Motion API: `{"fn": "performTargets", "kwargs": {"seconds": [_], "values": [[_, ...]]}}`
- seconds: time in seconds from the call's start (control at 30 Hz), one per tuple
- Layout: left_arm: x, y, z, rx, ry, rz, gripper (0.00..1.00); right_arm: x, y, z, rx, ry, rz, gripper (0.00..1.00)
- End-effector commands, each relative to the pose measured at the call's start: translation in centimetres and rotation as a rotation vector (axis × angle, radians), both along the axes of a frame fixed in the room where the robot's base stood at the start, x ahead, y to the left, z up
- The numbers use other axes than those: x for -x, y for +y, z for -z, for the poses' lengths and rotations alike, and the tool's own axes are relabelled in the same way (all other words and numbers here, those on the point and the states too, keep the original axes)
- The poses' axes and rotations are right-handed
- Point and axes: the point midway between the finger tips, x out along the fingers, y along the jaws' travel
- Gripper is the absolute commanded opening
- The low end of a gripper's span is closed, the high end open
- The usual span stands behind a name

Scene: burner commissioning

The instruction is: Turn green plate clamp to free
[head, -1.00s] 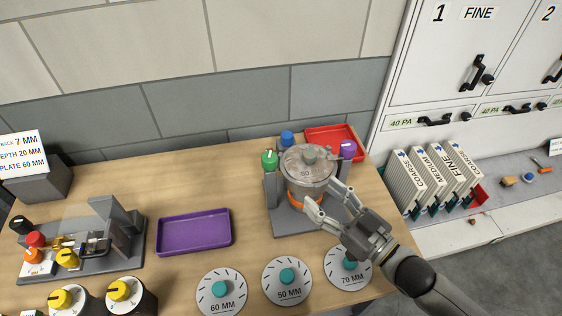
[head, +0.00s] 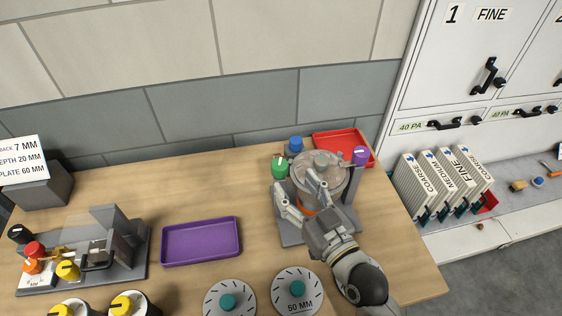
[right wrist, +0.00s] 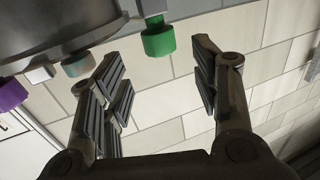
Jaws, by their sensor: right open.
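The green plate clamp (head: 280,167) is a knob on the left post of the grey burner stand (head: 290,236), left of the round metal pot (head: 327,185). My right gripper (head: 300,195) is open and empty in front of the pot, just below and right of the green clamp. In the right wrist view, the green knob (right wrist: 158,38) shows beyond the open fingers (right wrist: 165,85), between them and apart from both. The left gripper is not in view.
A blue knob (head: 295,144) and a purple knob (head: 360,154) stand on the same fixture. A red tray (head: 345,138) lies behind it. A purple tray (head: 201,258) lies to the left. Dial plates, including one marked 50 MM (head: 297,306), lie in front. Bare table lies around the purple tray.

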Motion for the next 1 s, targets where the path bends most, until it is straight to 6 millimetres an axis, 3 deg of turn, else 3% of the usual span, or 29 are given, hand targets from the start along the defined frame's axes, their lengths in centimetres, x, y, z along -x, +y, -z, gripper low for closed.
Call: {"fn": "performTargets", "kwargs": {"seconds": [0.2,0.4,0.83,1.0], "values": [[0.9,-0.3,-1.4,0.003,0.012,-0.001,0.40,-3.8,2.0,-0.3,-0.001,0.000,0.001,0.56],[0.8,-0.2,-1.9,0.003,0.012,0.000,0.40,-6.0,3.1,-0.2,0.000,-0.001,0.001,0.56],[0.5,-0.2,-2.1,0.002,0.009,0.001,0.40,-6.8,3.6,0.0,0.000,0.000,0.001,0.56],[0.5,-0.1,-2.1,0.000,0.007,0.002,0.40,-6.7,3.6,0.0,0.000,0.000,0.001,0.36]]}}
